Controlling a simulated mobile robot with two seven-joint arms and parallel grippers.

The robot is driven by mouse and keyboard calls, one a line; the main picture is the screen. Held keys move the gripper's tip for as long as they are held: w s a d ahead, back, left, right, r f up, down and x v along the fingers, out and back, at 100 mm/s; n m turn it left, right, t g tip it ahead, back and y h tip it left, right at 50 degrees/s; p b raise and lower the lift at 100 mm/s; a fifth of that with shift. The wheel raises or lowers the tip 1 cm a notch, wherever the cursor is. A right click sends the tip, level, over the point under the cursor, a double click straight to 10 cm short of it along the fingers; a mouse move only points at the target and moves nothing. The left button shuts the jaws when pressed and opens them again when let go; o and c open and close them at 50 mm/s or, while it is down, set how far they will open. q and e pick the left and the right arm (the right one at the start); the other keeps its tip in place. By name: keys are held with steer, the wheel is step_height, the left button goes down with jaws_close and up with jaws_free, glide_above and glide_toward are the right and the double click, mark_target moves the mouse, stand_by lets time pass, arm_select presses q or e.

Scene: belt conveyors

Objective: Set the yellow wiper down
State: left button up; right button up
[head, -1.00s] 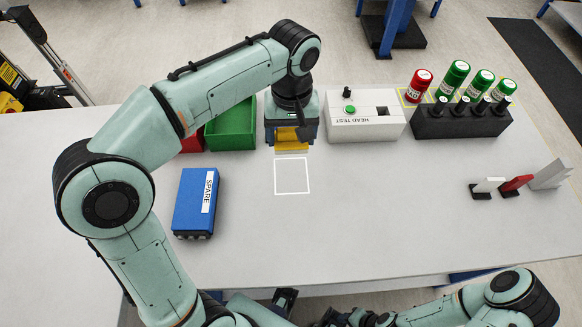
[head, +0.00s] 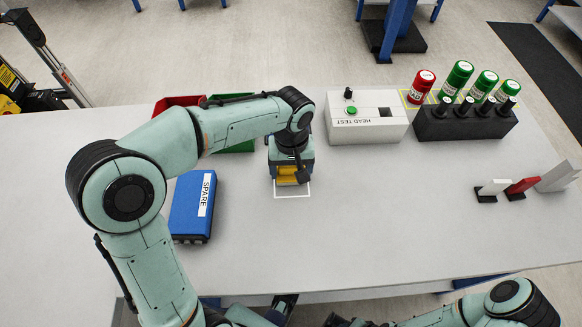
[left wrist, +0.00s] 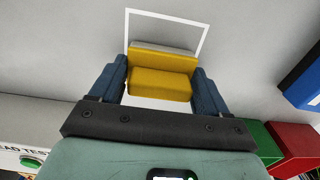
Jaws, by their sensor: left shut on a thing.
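The yellow wiper (left wrist: 160,82) is a yellow block with a pale strip along one edge. My left gripper (left wrist: 160,88) is shut on it, one blue finger pad on each side in the left wrist view. In the head view my left gripper (head: 290,178) and the wiper (head: 288,175) are over the white square outline (head: 292,197) on the table. Most of the wiper is hidden there by the gripper. I cannot tell whether the wiper touches the table. My right gripper is not clearly in view.
A blue box marked SPARE (head: 194,206) lies left of the outline. Red (head: 178,102) and green (head: 235,147) bins stand behind. The table's middle right is clear.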

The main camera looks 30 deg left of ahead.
arm_select(q)
steer(key=shift+f, duration=0.15)
steer(key=o, duration=0.9)
steer(key=shift+r, duration=0.5)
step_height(320, 180, up, 11)
steer(key=p, duration=0.2)
steer(key=shift+r, duration=0.2)
steer(key=shift+d, duration=0.1)
